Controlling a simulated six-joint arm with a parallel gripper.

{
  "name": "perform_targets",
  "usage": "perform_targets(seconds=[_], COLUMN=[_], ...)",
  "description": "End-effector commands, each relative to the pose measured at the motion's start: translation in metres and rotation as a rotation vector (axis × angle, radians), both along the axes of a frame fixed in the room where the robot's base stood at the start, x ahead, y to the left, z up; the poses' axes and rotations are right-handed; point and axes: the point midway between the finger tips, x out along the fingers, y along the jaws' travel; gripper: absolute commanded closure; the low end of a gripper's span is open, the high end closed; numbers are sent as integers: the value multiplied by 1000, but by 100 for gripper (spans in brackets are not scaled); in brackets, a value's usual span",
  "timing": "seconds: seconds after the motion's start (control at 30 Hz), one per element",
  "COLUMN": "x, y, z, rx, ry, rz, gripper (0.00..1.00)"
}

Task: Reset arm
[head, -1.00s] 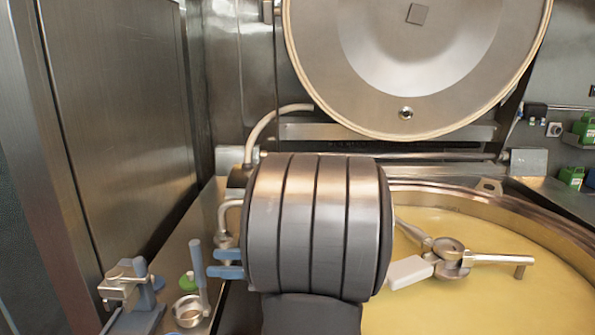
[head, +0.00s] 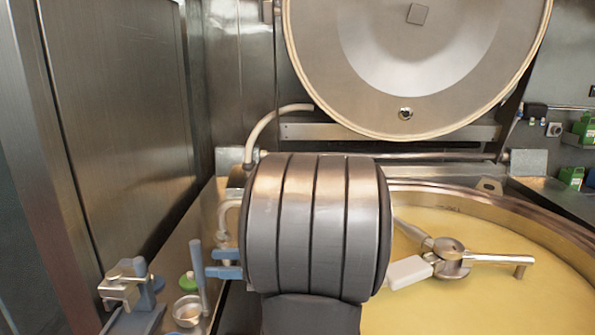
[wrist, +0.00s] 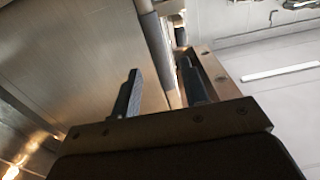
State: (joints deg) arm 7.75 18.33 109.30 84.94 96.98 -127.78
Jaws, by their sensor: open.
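My gripper (wrist: 162,82) is open, with its two dark fingers apart and nothing between them in the wrist view. In the head view its blue fingers (head: 213,263) stick out to the left from behind my large grey arm link, over the left worktop. The rest of the gripper is hidden behind that link.
The kettle (head: 480,195) at the right holds yellow liquid, with a metal stirrer (head: 450,262) inside. Its round lid (head: 420,60) stands open behind. A small cup (head: 187,311), a blue-handled tool (head: 199,275) and a metal-and-blue device (head: 128,290) stand at lower left.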

Motion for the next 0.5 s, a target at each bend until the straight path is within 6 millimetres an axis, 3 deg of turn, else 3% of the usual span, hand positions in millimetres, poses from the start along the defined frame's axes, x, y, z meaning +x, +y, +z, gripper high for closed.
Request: perform_targets(seconds=[0.23, 0.27, 0.47, 0.5], x=[-2, -1, -1, -1], y=[42, 43, 40, 31], z=[0, -1, 44, 47], rx=[0, 1, 1, 0], ry=[0, 1, -7, -5], rz=[4, 2, -1, -5], gripper=[59, 59, 59, 59])
